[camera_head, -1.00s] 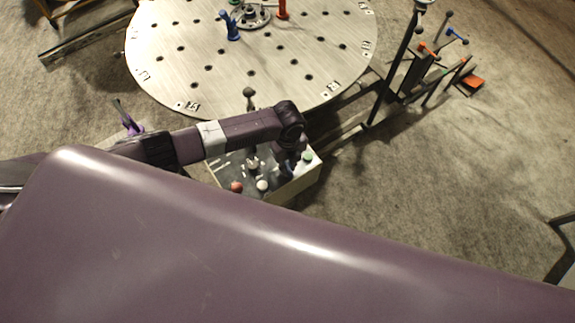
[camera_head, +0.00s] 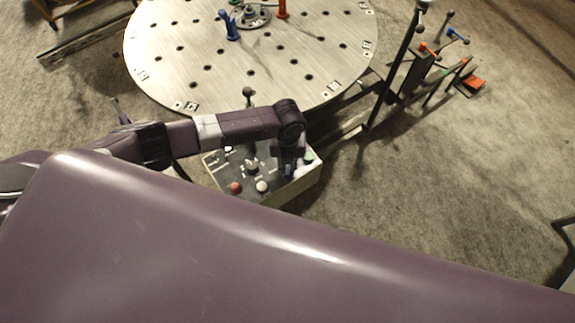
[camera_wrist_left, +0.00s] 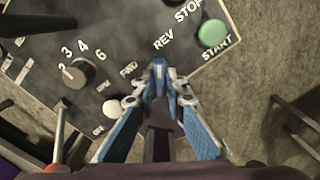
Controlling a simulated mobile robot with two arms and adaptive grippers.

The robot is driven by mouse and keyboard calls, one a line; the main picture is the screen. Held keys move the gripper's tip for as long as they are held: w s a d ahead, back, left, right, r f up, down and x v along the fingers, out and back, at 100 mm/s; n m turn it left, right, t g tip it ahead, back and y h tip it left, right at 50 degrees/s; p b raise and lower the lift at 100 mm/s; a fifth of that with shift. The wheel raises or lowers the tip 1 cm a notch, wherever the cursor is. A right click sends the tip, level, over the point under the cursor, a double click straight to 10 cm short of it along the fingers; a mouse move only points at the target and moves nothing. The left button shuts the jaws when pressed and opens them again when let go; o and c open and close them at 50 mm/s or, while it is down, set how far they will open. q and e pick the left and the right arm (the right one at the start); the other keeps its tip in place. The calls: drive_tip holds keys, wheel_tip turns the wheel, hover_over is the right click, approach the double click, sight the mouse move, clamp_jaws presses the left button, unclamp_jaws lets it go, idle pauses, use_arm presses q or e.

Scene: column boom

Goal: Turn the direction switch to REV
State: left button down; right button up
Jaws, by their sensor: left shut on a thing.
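The control panel (camera_head: 228,180) is a box with a dark top beside the round table. In the left wrist view, the panel (camera_wrist_left: 120,35) carries white FWD and REV labels. My left gripper (camera_wrist_left: 160,72) has its blue fingers closed together just below and between these labels, shut on the direction switch, which the fingers mostly hide. I cannot tell which label the switch points to. In the head view my left gripper (camera_head: 287,168) is over the panel's right part, its fingertips hard to make out. My right gripper is not in view.
A green START button (camera_wrist_left: 212,33) is at the panel's corner, near REV. A grey speed knob (camera_wrist_left: 78,73) and a white knob (camera_wrist_left: 112,107) lie left of the fingers. The perforated round table (camera_head: 255,65) stands behind the panel; open floor (camera_head: 440,190) lies right.

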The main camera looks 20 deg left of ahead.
sight(287, 169)
use_arm(q)
drive_tip(key=shift+r, duration=0.1)
drive_tip(key=c, duration=2)
unclamp_jaws()
drive_tip(key=shift+o, duration=0.2)
wheel_tip(287, 169, up, 12)
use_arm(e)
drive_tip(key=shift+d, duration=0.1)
use_arm(q)
drive_tip(key=shift+s, duration=0.1)
